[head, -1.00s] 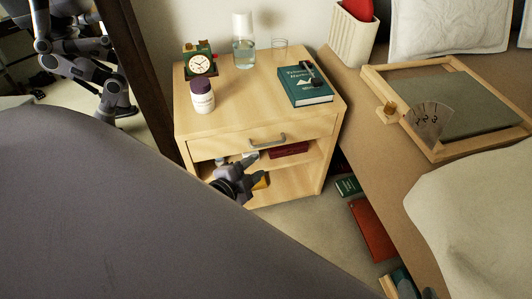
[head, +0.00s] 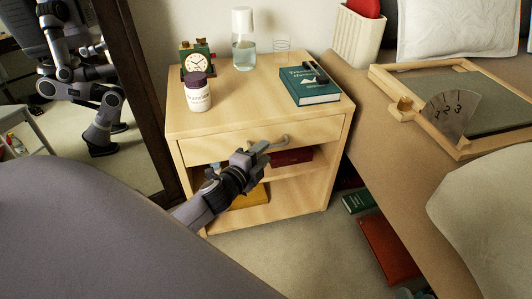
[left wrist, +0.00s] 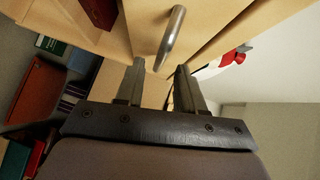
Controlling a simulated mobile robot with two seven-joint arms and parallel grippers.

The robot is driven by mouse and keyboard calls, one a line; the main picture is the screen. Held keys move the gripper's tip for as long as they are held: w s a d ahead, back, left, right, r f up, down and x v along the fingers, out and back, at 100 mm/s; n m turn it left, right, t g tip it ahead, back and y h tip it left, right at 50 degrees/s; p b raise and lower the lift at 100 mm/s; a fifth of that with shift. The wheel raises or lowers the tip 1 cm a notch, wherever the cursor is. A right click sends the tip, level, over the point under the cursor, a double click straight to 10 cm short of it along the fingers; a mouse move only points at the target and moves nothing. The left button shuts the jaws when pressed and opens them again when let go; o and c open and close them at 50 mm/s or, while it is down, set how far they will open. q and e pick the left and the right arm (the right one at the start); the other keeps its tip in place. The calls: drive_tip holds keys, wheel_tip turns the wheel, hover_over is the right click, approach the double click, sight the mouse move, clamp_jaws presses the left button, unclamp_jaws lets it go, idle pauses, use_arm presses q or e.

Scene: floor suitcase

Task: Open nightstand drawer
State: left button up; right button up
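The light wood nightstand (head: 240,105) stands against the wall. Its top drawer (head: 215,148) is shut and has a curved metal handle (head: 285,142). My left gripper (head: 261,152) is in front of the drawer at the handle's left end. In the left wrist view, my left gripper (left wrist: 160,72) is open, with its two fingers apart. The handle (left wrist: 170,38) lies just beyond the fingertips, roughly between them. I cannot tell whether a finger touches it. My right gripper is not in view.
On the nightstand stand a pill bottle (head: 197,92), a clock (head: 194,62), a glass carafe (head: 243,45) and a green book (head: 309,86). The open shelf below holds a red book (head: 292,157). A bed (head: 380,130) borders the right side, with books on the floor beside it.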

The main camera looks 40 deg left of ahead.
use_arm(q)
drive_tip(key=shift+w+a+f, duration=0.1)
drive_tip(key=shift+w, duration=0.55)
drive_tip(key=shift+w+a+f, duration=0.1)
drive_tip(key=shift+w, duration=0.5)
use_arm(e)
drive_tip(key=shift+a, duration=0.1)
use_arm(q)
drive_tip(key=shift+d, duration=0.1)
clamp_jaws()
drive_tip(key=shift+d, duration=0.15)
